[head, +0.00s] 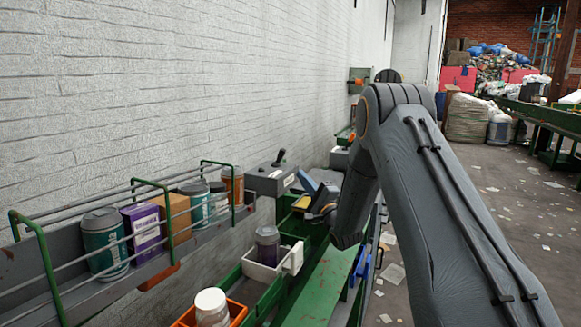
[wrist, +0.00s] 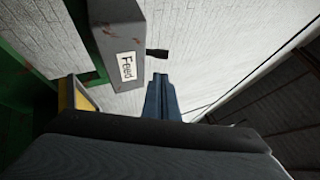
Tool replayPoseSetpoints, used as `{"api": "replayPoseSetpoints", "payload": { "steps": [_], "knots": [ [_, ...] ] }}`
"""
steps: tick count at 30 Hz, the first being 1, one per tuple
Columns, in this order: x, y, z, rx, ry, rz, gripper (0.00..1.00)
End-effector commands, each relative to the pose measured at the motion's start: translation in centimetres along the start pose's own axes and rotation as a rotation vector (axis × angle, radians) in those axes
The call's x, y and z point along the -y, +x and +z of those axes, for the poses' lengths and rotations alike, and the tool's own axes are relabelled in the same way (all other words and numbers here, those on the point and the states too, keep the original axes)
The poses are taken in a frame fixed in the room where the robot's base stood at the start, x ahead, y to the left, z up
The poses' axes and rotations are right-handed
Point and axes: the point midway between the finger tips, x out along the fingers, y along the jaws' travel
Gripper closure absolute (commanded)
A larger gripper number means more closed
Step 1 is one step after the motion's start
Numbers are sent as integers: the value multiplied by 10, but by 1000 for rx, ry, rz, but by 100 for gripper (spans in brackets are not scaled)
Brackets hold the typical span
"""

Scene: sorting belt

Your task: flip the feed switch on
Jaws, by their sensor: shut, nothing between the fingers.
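The feed switch is a grey box (head: 270,181) by the white wall, with a black lever (head: 279,157) standing on top and leaning slightly right. In the wrist view the box (wrist: 115,40) shows a white "Feed" label, and its black lever (wrist: 157,53) sticks out to the right. My gripper (wrist: 160,80) is shut and empty, its blue fingers pointing toward the lever. The fingertips appear just short of the lever, with a small gap in the picture. In the head view my gripper (head: 305,179) is just right of the box, partly hidden by my arm.
A wall rack (head: 75,285) with green hoops holds several jars and boxes at left. Below are a white bin (head: 262,272) with a dark jar and an orange bin (head: 238,312) with a white-lidded jar. A green belt frame (head: 328,285) runs beneath my arm. Littered floor (head: 500,230) lies right.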

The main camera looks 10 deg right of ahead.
Motion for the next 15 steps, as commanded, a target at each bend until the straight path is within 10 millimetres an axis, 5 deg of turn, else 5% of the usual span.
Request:
{"api": "replayPoseSetpoints", "payload": {
  "steps": [10, 15],
  "knots": [
    [1, 2, 1, 1, 1, -1, 100],
    [1, 18, 1, 2, 1, -2, 100]
  ]
}}
